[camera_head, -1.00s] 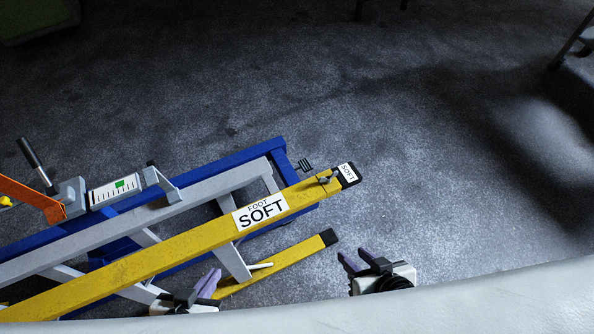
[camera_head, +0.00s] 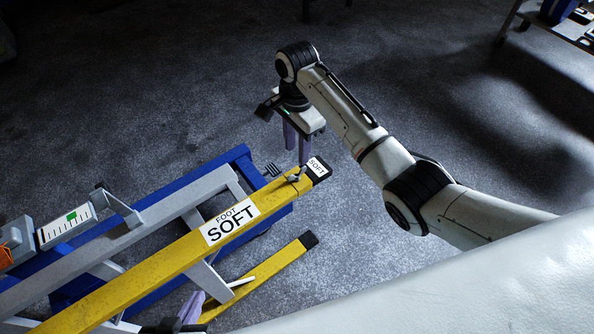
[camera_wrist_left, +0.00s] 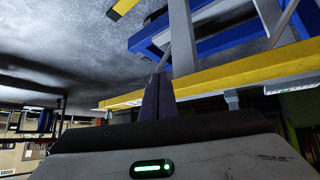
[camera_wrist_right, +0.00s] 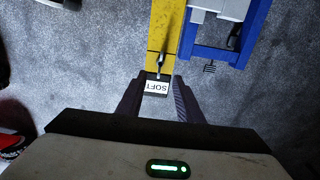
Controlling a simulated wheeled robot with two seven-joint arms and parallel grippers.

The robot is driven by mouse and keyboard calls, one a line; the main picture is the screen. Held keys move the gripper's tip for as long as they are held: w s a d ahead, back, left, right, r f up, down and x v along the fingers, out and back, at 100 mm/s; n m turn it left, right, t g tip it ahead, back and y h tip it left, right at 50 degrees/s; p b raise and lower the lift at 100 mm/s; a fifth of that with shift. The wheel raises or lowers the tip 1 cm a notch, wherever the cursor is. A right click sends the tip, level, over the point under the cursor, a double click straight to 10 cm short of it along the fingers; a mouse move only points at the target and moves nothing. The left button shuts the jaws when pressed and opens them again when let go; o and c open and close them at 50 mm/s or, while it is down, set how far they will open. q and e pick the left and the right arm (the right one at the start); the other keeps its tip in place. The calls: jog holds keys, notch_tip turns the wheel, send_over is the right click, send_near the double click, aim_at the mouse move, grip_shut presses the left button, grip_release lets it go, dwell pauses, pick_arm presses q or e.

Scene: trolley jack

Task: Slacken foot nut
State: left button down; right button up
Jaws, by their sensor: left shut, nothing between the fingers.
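The yellow beam labelled FOOT SOFT (camera_head: 184,246) runs diagonally to a black end cap marked SOFT (camera_head: 317,169). The foot nut (camera_head: 295,178), a small metal fitting with a short handle, sits on the beam just before the cap; it also shows in the right wrist view (camera_wrist_right: 160,64). My right gripper (camera_head: 297,160) points down at the beam's end, just beyond the nut. In the right wrist view its open fingers (camera_wrist_right: 157,80) appear either side of the cap; contact is unclear. My left gripper (camera_head: 192,306) is shut and empty beside the beam at the bottom, partly hidden.
A blue frame (camera_head: 240,157) and grey rails lie behind the yellow beam. A second, shorter yellow leg (camera_head: 262,275) with a black tip lies in front. A trolley (camera_head: 560,32) stands at upper right. The dark floor beyond the beam's end is clear.

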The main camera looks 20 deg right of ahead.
aim_at(297, 175)
notch_tip(297, 175, down, 10)
jog(key=shift+r+b, duration=0.1)
jog(key=shift+b, duration=1.05)
jog(key=shift+c, duration=0.2)
